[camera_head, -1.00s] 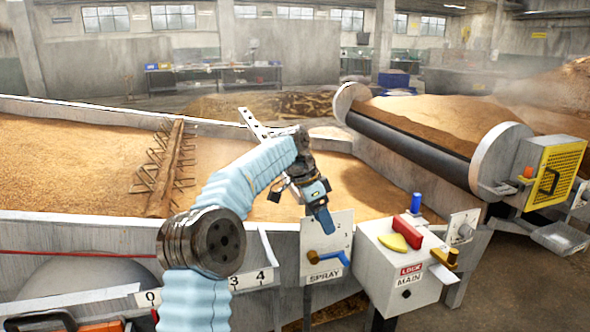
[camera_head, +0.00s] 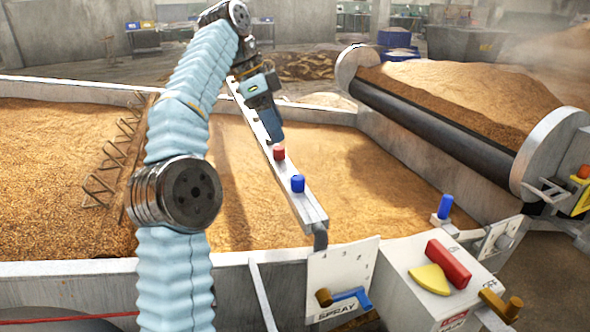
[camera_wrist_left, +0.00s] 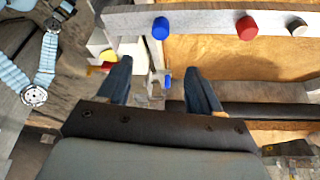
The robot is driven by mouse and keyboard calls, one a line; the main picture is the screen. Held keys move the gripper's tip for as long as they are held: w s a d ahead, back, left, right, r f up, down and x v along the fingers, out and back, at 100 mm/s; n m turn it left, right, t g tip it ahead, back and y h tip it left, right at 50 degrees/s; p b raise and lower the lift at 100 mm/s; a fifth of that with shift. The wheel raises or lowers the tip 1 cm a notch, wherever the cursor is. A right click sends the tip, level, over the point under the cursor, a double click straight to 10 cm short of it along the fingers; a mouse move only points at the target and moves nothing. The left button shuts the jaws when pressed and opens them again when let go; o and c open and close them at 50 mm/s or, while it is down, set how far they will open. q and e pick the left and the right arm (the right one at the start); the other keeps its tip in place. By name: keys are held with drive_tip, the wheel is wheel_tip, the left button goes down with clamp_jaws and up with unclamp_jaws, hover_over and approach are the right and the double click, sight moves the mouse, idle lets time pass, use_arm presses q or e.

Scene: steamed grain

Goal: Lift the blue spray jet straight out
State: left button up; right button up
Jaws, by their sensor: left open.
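The blue spray jet (camera_head: 298,183) stands upright on a pale metal bar (camera_head: 306,205) that runs over the grain bed. It also shows in the left wrist view (camera_wrist_left: 160,28), at the top, beyond my fingers. A red jet (camera_head: 278,152) stands farther along the bar and also shows in the left wrist view (camera_wrist_left: 246,28). My left gripper (camera_head: 272,132) points down over the bar beyond the red jet, apart from the blue one. In the left wrist view its two fingers (camera_wrist_left: 157,78) are spread with no jet between them. My right gripper is not seen.
A spray panel (camera_head: 345,275) with a blue-handled lever stands at the bar's near end. Right of it is a control box (camera_head: 440,265) with red and yellow parts. Another blue cylinder (camera_head: 445,206) stands behind that box. A large roller (camera_head: 430,125) lies at right.

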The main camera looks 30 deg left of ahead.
use_arm(q)
drive_tip(key=b, duration=0.3)
hover_over(298, 177)
drive_tip(key=a, duration=0.2)
drive_tip(key=f, duration=0.7)
drive_tip(key=shift+s+a+f, duration=0.1)
drive_tip(key=shift+s+a, duration=0.05)
drive_tip(key=shift+s, duration=0.25)
drive_tip(key=x, duration=0.1)
drive_tip(key=b+x, duration=0.1)
drive_tip(key=x, duration=0.3)
drive_tip(key=shift+s, duration=0.4)
drive_tip(key=shift+w+f, duration=0.1)
drive_tip(key=shift+f, duration=0.3)
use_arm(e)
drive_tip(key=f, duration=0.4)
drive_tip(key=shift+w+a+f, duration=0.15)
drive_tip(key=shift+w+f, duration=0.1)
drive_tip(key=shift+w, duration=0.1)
use_arm(q)
drive_tip(key=c, duration=1.1)
drive_tip(key=shift+c, duration=0.2)
